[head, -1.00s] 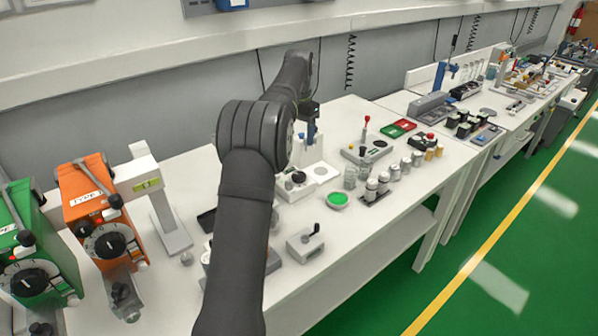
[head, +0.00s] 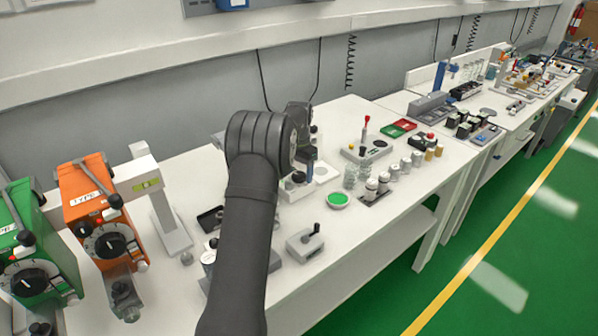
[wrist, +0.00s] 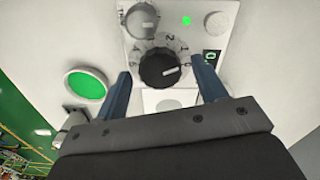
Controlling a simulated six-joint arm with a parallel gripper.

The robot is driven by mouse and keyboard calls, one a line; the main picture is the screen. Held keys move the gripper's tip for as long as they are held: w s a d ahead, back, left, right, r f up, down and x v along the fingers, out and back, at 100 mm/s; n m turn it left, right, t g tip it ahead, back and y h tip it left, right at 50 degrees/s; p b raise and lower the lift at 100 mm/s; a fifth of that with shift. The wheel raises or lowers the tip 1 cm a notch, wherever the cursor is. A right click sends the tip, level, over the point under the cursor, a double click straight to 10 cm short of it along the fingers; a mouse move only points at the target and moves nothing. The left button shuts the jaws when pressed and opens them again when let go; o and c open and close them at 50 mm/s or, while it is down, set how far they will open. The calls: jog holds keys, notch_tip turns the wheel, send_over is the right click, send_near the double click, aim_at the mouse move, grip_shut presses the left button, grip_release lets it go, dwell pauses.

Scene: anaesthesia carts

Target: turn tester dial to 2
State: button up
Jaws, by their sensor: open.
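The tester (wrist: 133,50) is a light panel in the wrist view with a round black dial (wrist: 160,68). The dial's white mark points right, towards the 0 of its printed scale; 1 and 2 lie further up around it. A small display (wrist: 211,57) beside it seems to show a green 0. My gripper (wrist: 161,66) is open, one blue-grey finger on each side of the dial; I cannot tell whether they touch it. In the head view my gripper (head: 309,160) is over the tester, whose dial (head: 298,178) is partly hidden.
A green-topped round dish (head: 338,200) stands near the tester, and shows in the wrist view (wrist: 86,85). A grey block with a crank (head: 306,243) is in front. Several jars (head: 384,182) stand right. Orange (head: 88,190) and green vaporizers stand left.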

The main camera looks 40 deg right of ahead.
jog(key=c, duration=1)
jog(key=n, duration=0.4)
jog(key=shift+n, duration=0.3)
jog(key=n, duration=0.4)
jog(key=shift+n, duration=0.3)
jog(key=o, duration=1)
